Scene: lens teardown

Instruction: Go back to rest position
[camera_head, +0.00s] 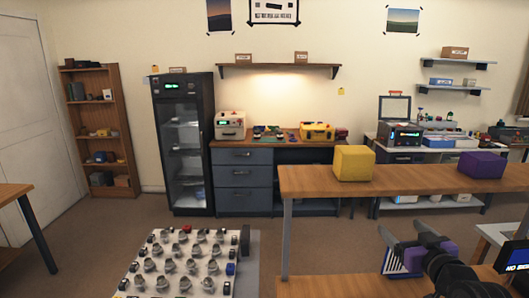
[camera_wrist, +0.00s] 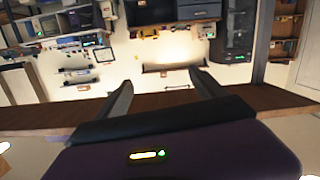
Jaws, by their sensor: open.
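My gripper (camera_head: 405,236) is at the lower right in the head view, in front of the wooden shelf-like table. Its two fingers stand apart with nothing between them. In the wrist view my gripper (camera_wrist: 161,90) also shows its fingers apart and empty, with an upside-down view of the room beyond them.
A wooden table (camera_head: 310,181) carries a yellow box (camera_head: 353,163) and a purple box (camera_head: 481,165). A white board with several metal parts (camera_head: 150,241) stands at the lower left. A dark glass-door cabinet (camera_head: 184,145) and bookshelf (camera_head: 99,130) stand behind. Open floor lies between.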

